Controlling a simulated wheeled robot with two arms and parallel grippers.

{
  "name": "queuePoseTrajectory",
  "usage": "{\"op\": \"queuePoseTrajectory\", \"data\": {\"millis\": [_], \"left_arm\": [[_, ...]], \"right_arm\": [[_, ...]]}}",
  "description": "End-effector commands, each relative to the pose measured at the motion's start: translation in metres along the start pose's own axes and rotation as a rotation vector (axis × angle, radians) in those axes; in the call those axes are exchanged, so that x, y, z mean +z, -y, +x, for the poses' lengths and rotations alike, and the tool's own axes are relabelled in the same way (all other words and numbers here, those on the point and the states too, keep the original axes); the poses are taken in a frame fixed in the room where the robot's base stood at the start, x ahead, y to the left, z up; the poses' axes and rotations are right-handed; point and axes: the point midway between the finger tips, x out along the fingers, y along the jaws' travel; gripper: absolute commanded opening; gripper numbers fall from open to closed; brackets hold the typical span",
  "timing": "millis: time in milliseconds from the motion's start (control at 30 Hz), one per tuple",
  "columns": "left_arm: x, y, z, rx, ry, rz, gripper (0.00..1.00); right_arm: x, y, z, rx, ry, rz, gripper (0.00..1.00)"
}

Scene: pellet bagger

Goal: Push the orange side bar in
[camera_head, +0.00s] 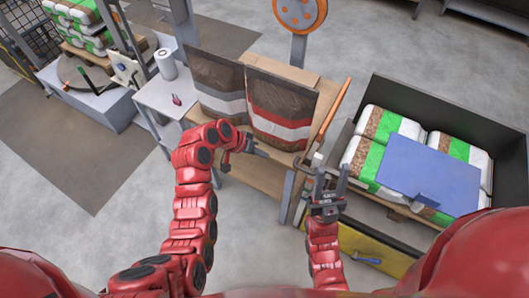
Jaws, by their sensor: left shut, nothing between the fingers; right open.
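The orange side bar (335,107) slants up and outward at the right edge of the wooden bagging bench (256,173), beside a dark bag with red and white stripes (281,107). My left gripper (263,153) is shut and empty, in front of that bag's lower part and left of the bar. My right gripper (331,172) is open and empty, fingers pointing up the picture, just below the bar's lower end. It appears apart from the bar. The bar's lower end is partly hidden near the grey metal parts there.
A second dark bag (216,84) stands left of the striped one. A dark bin (424,94) at right holds green and white sacks (377,127) under a blue panel (430,173). An orange dial (299,14) stands behind. A white side table (166,95) is at left.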

Motion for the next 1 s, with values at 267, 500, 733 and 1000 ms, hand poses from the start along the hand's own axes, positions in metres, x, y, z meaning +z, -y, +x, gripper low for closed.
{"op": "queuePoseTrajectory", "data": {"millis": [267, 500, 733, 1000], "left_arm": [[-0.001, -0.001, 0.042, 0.0, 0.0, -0.002, 0.0], [-0.002, 0.0, 0.072, -0.002, -0.002, -0.001, 0.0], [-0.001, -0.025, 0.088, -0.002, -0.001, 0.0, 0.0], [-0.001, -0.034, 0.097, -0.005, -0.005, -0.001, 0.0]], "right_arm": [[-0.003, -0.001, 0.016, 0.0, 0.0, 0.0, 0.45], [-0.004, -0.001, 0.024, 0.0, 0.0, 0.0, 0.45], [-0.007, -0.002, 0.042, 0.0, 0.0, 0.0, 0.45], [-0.008, -0.002, 0.046, 0.0, 0.0, 0.0, 0.45]]}}
